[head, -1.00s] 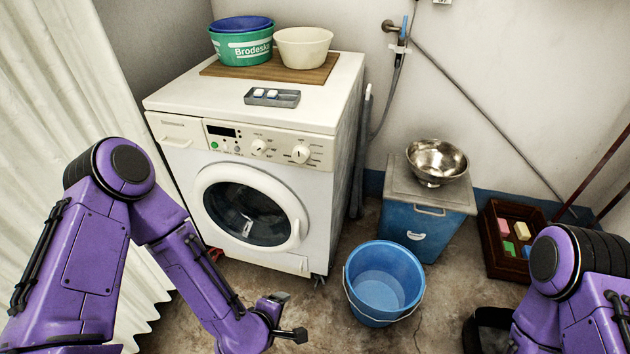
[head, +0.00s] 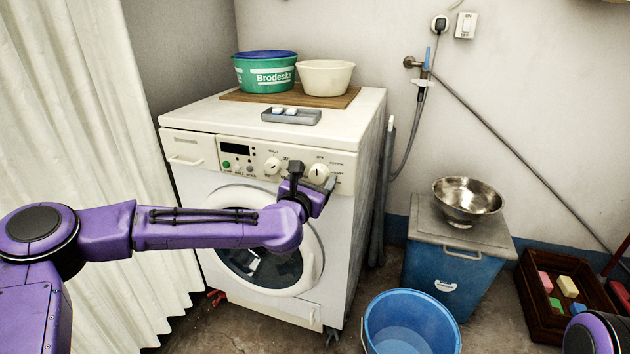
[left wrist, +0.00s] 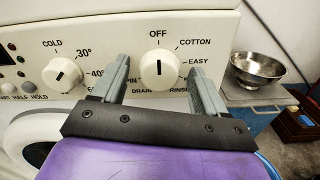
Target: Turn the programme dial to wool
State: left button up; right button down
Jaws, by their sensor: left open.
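The washing machine (head: 190,190) stands against the wall with its control panel facing me. The programme dial (head: 319,173) is the right-hand white knob; in the left wrist view (left wrist: 161,69) its dark mark is upright, toward OFF. COTTON, EASY, RINSE, DRAIN and part of SPIN are readable around it; I cannot see a wool label, and the fingers cover part of the ring. My left gripper (head: 314,174) is open in front of the panel, one finger on each side of the dial (left wrist: 158,68), with gaps showing. My right gripper is out of view.
The temperature dial (left wrist: 62,74) is left of the programme dial, close to the left finger. A soap tray (head: 291,116) and two basins are on the machine top. A blue bucket (head: 410,325) and a blue box (head: 440,268) with a steel bowl (head: 467,198) stand to the right.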

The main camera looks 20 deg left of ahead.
pick_arm(q)
jog(key=shift+w, duration=0.2)
jog(key=c, duration=1.1)
jog(key=shift+o, duration=0.2)
jog(key=shift+m, duration=0.3)
jog(key=m+p, duration=0.1)
jog(key=m, duration=0.4)
jog(key=shift+d+p, duration=0.15)
jog(key=shift+p, duration=0.15)
jog(key=m+p, duration=0.1)
jog(key=m, duration=0.4)
jog(key=shift+m+p, duration=0.4)
jog(key=m+p, duration=0.2)
jog(key=m, duration=0.4)
jog(key=shift+f, duration=0.15)
jog(key=m+p, duration=0.2)
jog(key=m, duration=0.4)
jog(key=shift+f, duration=0.15)
jog(key=shift+m, duration=0.3)
